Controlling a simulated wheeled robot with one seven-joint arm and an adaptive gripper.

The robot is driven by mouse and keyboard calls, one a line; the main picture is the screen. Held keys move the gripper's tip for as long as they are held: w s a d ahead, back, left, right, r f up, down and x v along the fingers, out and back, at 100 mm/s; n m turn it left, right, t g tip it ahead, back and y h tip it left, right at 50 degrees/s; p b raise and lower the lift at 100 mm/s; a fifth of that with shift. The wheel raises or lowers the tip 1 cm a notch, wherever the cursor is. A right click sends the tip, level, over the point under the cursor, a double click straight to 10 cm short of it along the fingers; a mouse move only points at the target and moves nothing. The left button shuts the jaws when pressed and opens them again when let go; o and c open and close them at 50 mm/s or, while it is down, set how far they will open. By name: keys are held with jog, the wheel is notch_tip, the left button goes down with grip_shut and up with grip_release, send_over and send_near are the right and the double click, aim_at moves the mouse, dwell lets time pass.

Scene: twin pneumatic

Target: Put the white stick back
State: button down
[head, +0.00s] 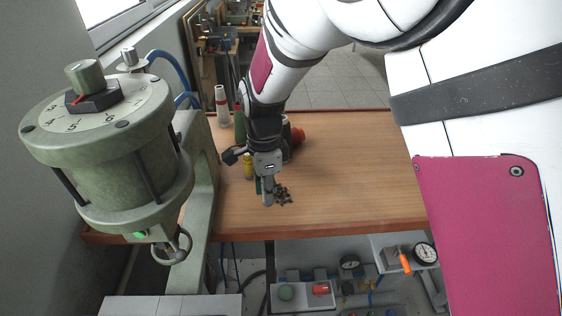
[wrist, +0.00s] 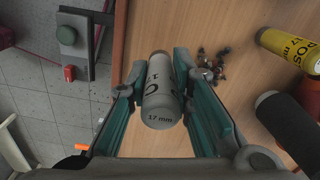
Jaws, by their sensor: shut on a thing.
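The white stick (wrist: 160,98) is a pale grey-white cylinder with dark lettering and "17 mm" on its end. In the wrist view it lies between the two teal fingers of my gripper (wrist: 160,90), which is shut on it. In the head view my gripper (head: 265,188) points down over the wooden table, close to its front edge. The stick is hard to tell from the fingers there. The exact gap between stick and table cannot be told.
Small dark parts (head: 283,195) lie in a pile right beside my gripper. A yellow cylinder (wrist: 290,48) and a dark cylinder (wrist: 291,118) lie to the right in the wrist view. A green press (head: 115,150) stands at the left. The table's right side (head: 360,170) is clear.

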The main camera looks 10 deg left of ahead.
jog(key=shift+w+a+f, duration=0.15)
jog(key=shift+w+f, duration=0.05)
jog(key=shift+f, duration=1.55)
jog(key=shift+f, duration=0.15)
jog(key=c, duration=1.4)
grip_release()
jog(key=shift+c, duration=0.2)
